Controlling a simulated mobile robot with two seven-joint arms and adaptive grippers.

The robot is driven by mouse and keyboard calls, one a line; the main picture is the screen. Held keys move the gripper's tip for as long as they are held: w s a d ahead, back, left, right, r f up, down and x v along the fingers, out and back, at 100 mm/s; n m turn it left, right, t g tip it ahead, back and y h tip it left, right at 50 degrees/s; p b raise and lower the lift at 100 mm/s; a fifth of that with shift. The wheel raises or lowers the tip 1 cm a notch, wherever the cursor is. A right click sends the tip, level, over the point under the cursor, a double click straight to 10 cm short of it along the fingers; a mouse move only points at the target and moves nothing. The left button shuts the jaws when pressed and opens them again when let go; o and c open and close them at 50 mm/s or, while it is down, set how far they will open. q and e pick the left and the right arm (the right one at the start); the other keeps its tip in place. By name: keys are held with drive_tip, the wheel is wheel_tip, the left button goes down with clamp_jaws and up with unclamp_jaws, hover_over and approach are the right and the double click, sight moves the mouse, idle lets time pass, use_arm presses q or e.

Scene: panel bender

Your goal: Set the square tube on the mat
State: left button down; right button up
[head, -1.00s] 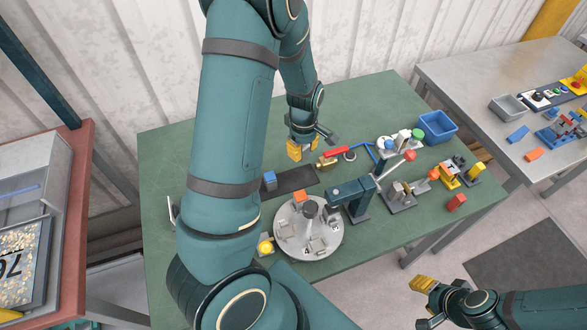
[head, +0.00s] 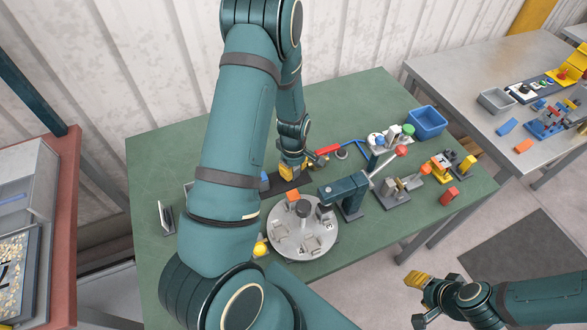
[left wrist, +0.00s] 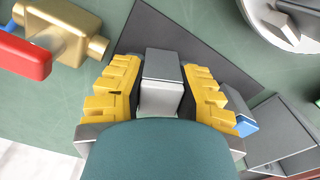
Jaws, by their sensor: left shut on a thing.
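My left gripper (head: 287,171) is over the dark mat (head: 302,179) on the green table. In the left wrist view its yellow fingers (left wrist: 161,92) are shut on the grey square tube (left wrist: 162,66), one on each side. The dark mat (left wrist: 207,38) shows beyond and around the tube. I cannot tell whether the tube touches the mat. In the head view the tube is hidden by the gripper and arm. My right gripper (head: 420,299) is at the lower right, away from the table; its finger gap is unclear.
A blue block (left wrist: 245,125) is just beside the left gripper. The red-handled brass valve (left wrist: 66,30) lies near the mat. A round turntable (head: 290,240) and a lever press (head: 348,192) stand in front. A blue bin (head: 427,120) is at the back right.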

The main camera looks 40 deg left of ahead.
use_arm(q)
drive_tip(key=shift+f, duration=0.1)
drive_tip(key=c, duration=0.8)
unclamp_jaws()
drive_tip(key=shift+w+r, duration=0.1)
drive_tip(key=shift+r, duration=0.35)
wheel_tip(320, 180, up, 11)
drive_tip(key=shift+r+p, duration=0.2)
drive_tip(key=shift+p, duration=0.45)
